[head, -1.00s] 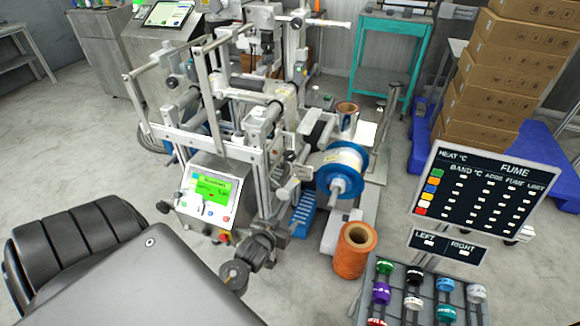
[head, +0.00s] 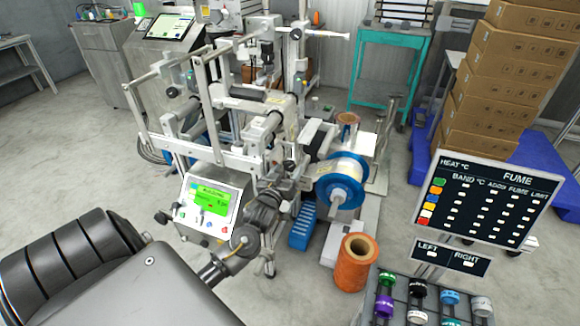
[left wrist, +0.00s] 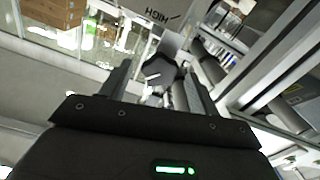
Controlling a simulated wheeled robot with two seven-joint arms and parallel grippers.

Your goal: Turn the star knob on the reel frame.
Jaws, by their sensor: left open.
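The reel frame (head: 208,153) is a pale metal machine with posts, rollers and a green-lit control box (head: 210,204). A blue-flanged reel (head: 340,190) is on its right side. My left gripper (head: 293,182) is at the front of the frame, left of the reel; its fingers are small and hard to make out in the head view. In the left wrist view its two fingers are apart, and a dark, lobed knob (left wrist: 158,70) shows between them. I cannot tell whether either finger touches it. In the head view I cannot make the knob out. My right gripper is out of view.
An orange spool (head: 354,264) stands on the floor right of my left gripper. A sign board (head: 492,198) and a rack of coloured rings (head: 402,292) are at the right. Boxes (head: 510,85) are stacked behind on a blue pallet. Open floor lies at the left.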

